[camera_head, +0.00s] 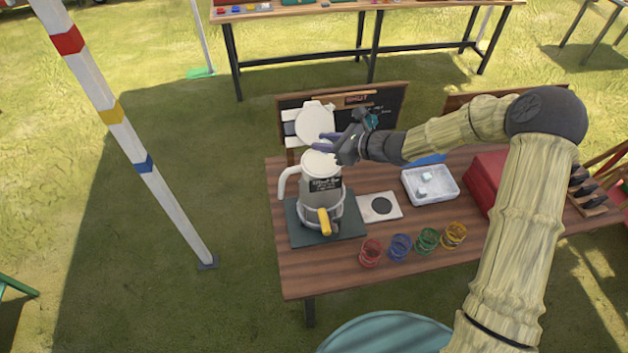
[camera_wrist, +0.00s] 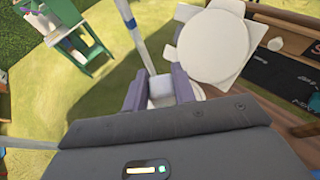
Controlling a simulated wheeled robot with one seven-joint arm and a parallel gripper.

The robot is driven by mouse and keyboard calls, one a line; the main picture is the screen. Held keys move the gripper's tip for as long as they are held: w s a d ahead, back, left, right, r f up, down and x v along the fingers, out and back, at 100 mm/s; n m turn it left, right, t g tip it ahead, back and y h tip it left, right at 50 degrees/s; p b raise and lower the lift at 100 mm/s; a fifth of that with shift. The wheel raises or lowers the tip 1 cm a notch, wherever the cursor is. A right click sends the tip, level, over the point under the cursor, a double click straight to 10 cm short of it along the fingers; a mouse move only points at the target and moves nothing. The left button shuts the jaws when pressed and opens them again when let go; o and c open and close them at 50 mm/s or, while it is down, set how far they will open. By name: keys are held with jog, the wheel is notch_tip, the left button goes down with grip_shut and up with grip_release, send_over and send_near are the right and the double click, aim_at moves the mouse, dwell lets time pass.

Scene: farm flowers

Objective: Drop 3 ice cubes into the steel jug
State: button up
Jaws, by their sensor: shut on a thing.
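The steel jug (camera_head: 318,203) stands upright on a dark mat at the table's left, with a white handle and a yellow-and-dark piece at its front. A white disc (camera_head: 315,125) shows above and behind its white top (camera_head: 320,163); I cannot tell whether the jug's mouth is open. My gripper (camera_head: 322,143) is above the jug's top. In the wrist view its purple fingers (camera_wrist: 160,92) are shut on a whitish ice cube (camera_wrist: 160,86). More ice cubes (camera_head: 426,178) lie in the white tray (camera_head: 446,199). The jug's inside is hidden.
A white plate with a dark disc (camera_head: 380,207) lies between jug and tray. Red (camera_head: 371,253), blue (camera_head: 400,247), green (camera_head: 427,240) and yellow (camera_head: 454,235) glasses line the front edge. A red box (camera_head: 487,180) stands right of the tray. A chalkboard (camera_head: 385,102) stands behind.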

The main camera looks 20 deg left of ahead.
aim_at(329, 156)
jog(key=shift+w+d+f, duration=0.1)
jog(key=shift+w+d, duration=0.2)
jog(key=shift+w, duration=0.1)
jog(key=shift+w+d+f+b, duration=0.15)
jog(key=shift+f+b, duration=0.2)
jog(key=shift+f, duration=0.1)
jog(key=f+b, duration=0.2)
jog(key=f, duration=0.1)
jog(key=f+b, duration=0.1)
jog(key=f, duration=0.1)
jog(key=shift+s, duration=0.3)
jog(key=o, duration=1)
jog(key=shift+w, duration=0.25)
